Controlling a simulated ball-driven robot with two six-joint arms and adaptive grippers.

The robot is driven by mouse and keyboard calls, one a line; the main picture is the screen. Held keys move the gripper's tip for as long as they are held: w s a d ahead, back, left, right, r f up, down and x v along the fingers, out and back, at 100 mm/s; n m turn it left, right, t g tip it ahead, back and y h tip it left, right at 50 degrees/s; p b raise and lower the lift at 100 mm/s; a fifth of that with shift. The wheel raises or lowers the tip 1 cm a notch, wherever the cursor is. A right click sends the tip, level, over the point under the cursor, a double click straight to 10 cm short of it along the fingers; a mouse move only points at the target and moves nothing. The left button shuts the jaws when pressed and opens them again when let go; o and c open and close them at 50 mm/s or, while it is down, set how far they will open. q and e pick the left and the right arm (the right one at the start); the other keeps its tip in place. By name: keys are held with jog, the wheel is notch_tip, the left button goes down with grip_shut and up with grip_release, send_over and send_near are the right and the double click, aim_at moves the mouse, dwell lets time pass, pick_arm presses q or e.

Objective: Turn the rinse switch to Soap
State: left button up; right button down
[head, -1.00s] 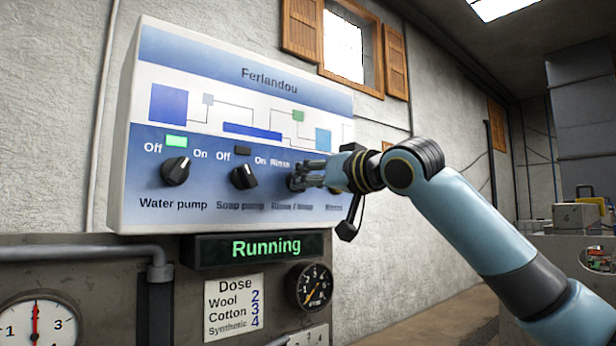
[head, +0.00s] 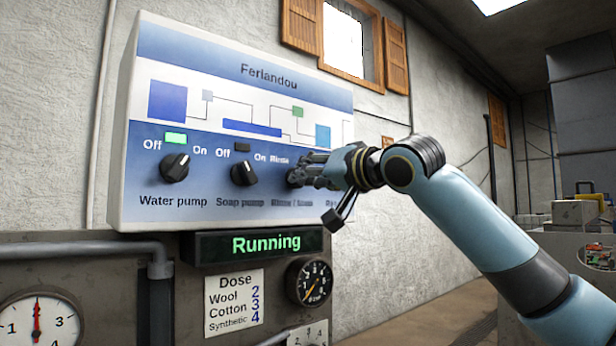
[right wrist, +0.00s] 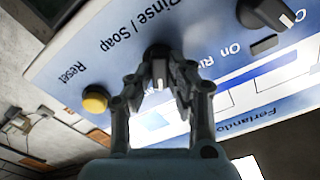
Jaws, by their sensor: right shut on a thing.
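The rinse switch is a black knob above the label "Rinse / Soap" on the white and blue Ferlandou panel (head: 240,100). My right gripper (head: 300,178) is shut on this knob and hides most of it in the head view. In the right wrist view the knob (right wrist: 158,72) shows between the two fingers of my right gripper (right wrist: 160,85), its pale pointer line visible. "Rinse" is readable to the left of the gripper in the head view; the right-hand position label is hidden. My left gripper is not in view.
The water pump knob (head: 174,168) and soap pump knob (head: 244,173) are to the left on the panel. A yellow Reset button (right wrist: 95,100) is close beside the gripper. A display (head: 258,245) reading "Running" and a gauge (head: 309,283) are below.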

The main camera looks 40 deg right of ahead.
jog(key=c, duration=1.2)
grip_release()
jog(key=shift+c, duration=0.2)
jog(key=shift+r, duration=0.1)
notch_tip(320, 180, up, 10)
jog(key=shift+f, duration=0.1)
